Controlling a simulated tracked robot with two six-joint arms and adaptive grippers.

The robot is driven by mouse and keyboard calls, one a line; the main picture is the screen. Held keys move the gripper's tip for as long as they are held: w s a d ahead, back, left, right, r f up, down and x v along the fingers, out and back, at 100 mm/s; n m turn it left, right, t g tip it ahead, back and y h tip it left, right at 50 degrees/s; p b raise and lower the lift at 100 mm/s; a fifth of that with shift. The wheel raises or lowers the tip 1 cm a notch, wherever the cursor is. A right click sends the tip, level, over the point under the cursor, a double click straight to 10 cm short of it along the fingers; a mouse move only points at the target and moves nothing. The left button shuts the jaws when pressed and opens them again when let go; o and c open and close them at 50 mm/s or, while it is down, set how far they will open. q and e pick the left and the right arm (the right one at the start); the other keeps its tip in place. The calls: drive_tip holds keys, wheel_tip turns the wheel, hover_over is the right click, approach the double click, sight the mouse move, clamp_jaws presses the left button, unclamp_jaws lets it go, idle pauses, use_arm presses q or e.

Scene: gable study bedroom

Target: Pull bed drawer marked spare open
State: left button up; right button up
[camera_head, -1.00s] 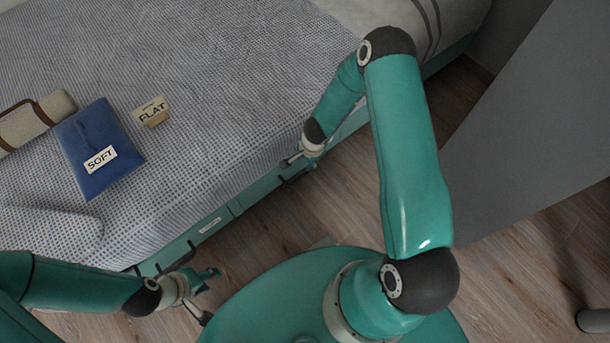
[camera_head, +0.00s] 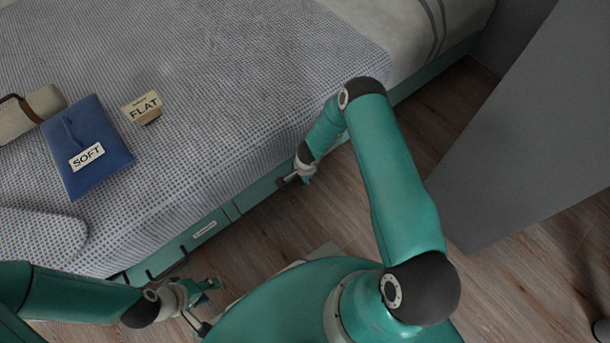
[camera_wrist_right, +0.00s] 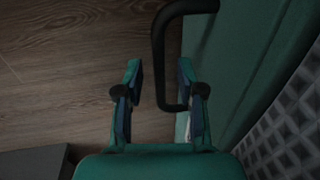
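The teal bed base has a drawer front with a small pale label (camera_head: 205,230), too small to read, and a dark bar handle (camera_head: 165,268). My right gripper (camera_head: 290,180) is low beside the bed's side, further right along it. In the right wrist view, the right gripper (camera_wrist_right: 160,88) has its fingers apart. A dark bar handle (camera_wrist_right: 158,55) on a teal front (camera_wrist_right: 222,70) lies between them in the picture; contact and depth are unclear. My left gripper (camera_head: 205,305) is near the floor by my base, fingers apart and empty.
On the bed lie a blue pouch labelled SOFT (camera_head: 88,145), a small box labelled FLAT (camera_head: 142,108) and a beige roll (camera_head: 28,115). A grey panel (camera_head: 525,150) stands at the right. Wooden floor (camera_head: 335,200) shows between bed and base.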

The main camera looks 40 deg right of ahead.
clamp_jaws()
idle(0.3)
